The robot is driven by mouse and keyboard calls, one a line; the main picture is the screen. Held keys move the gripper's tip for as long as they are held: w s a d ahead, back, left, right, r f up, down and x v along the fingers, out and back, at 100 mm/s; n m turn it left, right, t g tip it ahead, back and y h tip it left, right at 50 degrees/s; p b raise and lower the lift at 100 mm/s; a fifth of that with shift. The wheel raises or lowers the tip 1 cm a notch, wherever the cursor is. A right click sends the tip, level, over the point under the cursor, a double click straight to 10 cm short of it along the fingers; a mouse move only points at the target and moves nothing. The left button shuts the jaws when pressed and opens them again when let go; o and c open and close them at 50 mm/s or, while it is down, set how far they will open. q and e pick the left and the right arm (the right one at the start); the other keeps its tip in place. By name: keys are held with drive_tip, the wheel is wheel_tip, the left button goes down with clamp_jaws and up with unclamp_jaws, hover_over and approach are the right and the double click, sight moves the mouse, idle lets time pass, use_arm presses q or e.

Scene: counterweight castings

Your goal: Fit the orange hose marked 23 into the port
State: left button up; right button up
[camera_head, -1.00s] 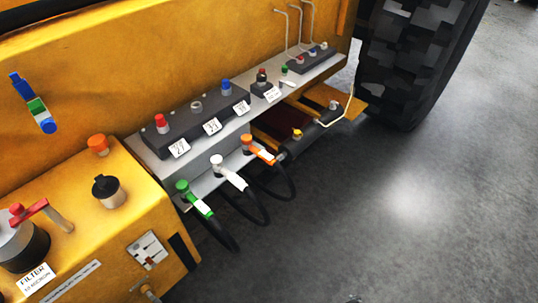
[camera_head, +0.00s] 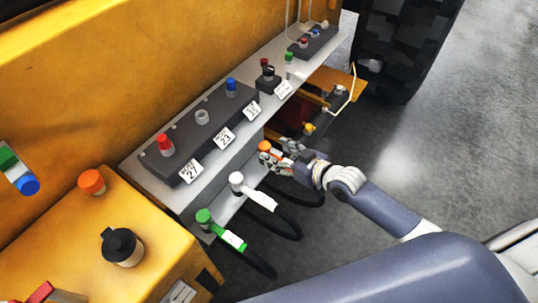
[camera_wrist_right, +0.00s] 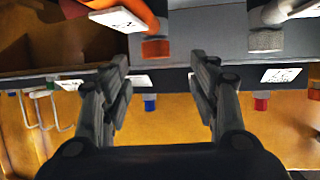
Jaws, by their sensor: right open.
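The orange hose (camera_head: 264,146) hangs at the front edge of the grey ledge, its orange end showing beside my right gripper (camera_head: 278,155). The rest of this hose is hidden behind the gripper in the head view. In the right wrist view the right gripper (camera_wrist_right: 159,68) is open, its fingers spread with nothing between them. The orange hose (camera_wrist_right: 156,48) shows there just beyond the fingertips, with a white tag I cannot read. The grey port (camera_head: 202,117) stands on the dark block behind the label 23 (camera_head: 224,137), open on top. My left gripper is not in view.
A white hose (camera_head: 236,180) and a green hose (camera_head: 204,216) hang along the same ledge. A red cap (camera_head: 165,144) and a blue cap (camera_head: 231,87) flank the grey port. A large tyre (camera_head: 400,50) stands at the back right. The floor to the right is clear.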

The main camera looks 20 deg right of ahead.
sight(265, 145)
drive_tip(key=shift+x, duration=2.05)
drive_tip(key=shift+w+a+f+p, duration=0.1)
drive_tip(key=shift+w+f+p, duration=0.15)
drive_tip(key=shift+w, duration=0.3)
drive_tip(key=shift+w+a+f+p, duration=0.1)
drive_tip(key=shift+w+f, duration=0.15)
drive_tip(key=shift+w, duration=0.3)
drive_tip(key=shift+w+a+f, duration=0.25)
drive_tip(key=shift+w, duration=0.2)
drive_tip(key=c, duration=0.6)
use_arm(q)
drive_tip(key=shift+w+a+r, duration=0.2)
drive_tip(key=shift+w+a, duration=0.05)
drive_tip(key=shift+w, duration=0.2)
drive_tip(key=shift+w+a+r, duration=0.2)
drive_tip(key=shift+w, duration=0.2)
use_arm(e)
drive_tip(key=shift+r, duration=0.1)
clamp_jaws()
